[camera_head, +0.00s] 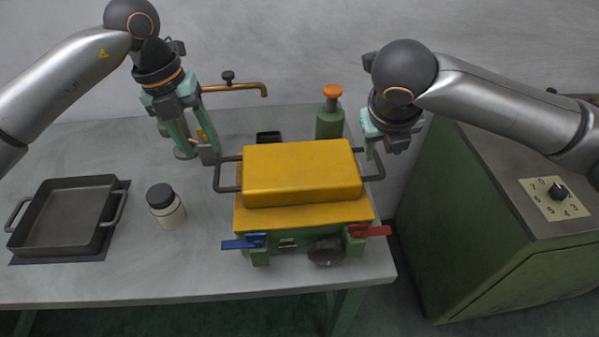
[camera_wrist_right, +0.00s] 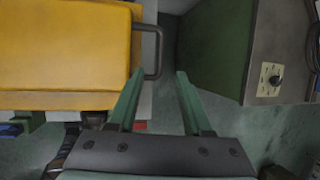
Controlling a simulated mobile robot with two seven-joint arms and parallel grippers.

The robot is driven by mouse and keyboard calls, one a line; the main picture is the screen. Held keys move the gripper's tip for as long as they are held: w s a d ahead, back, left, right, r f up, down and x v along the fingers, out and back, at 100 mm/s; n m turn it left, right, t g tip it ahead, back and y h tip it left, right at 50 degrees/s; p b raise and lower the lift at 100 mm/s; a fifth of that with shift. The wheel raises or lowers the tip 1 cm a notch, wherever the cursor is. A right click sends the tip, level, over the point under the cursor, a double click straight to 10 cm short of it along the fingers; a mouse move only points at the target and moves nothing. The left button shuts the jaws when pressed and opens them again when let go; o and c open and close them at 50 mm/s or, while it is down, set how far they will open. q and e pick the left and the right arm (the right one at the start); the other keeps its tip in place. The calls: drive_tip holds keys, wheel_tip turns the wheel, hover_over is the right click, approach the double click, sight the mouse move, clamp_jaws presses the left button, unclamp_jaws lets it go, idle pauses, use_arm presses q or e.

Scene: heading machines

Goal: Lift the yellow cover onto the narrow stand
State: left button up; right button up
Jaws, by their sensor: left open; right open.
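The yellow cover (camera_head: 302,172) is a box-like lid with a dark handle on each side. It rests on a wider yellow ledge (camera_head: 300,216) above a green base (camera_head: 262,257). The cover also fills the left of the right wrist view (camera_wrist_right: 65,45). My left gripper (camera_head: 198,152) is open and empty, beside and slightly above the left handle (camera_head: 226,174). My right gripper (camera_head: 376,151) is open near the right handle (camera_head: 376,163). In the right wrist view that handle (camera_wrist_right: 157,52) lies beyond the gap between the fingertips. I cannot tell which thing is the narrow stand.
A dark pan (camera_head: 65,215) and a lidded jar (camera_head: 165,206) stand left on the grey table (camera_head: 130,270). Behind are a brass tap (camera_head: 238,87) and an orange-topped green bottle (camera_head: 330,115). Blue (camera_head: 243,242) and red (camera_head: 368,231) levers project at the front. A green cabinet (camera_head: 470,210) stands right.

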sight(217, 171)
use_arm(q)
drive_tip(key=f, duration=0.3)
drive_tip(key=d+f, duration=0.1)
drive_tip(key=f, duration=0.4)
drive_tip(key=shift+w+d+f, duration=0.1)
drive_tip(key=shift+d+f, duration=0.2)
use_arm(e)
drive_tip(key=x, duration=0.8)
drive_tip(key=shift+w+f, duration=0.2)
drive_tip(key=shift+f, duration=0.15)
use_arm(q)
clamp_jaws()
use_arm(e)
clamp_jaws()
use_arm(q)
drive_tip(key=shift+r, duration=0.1)
use_arm(e)
drive_tip(key=shift+r, duration=0.15)
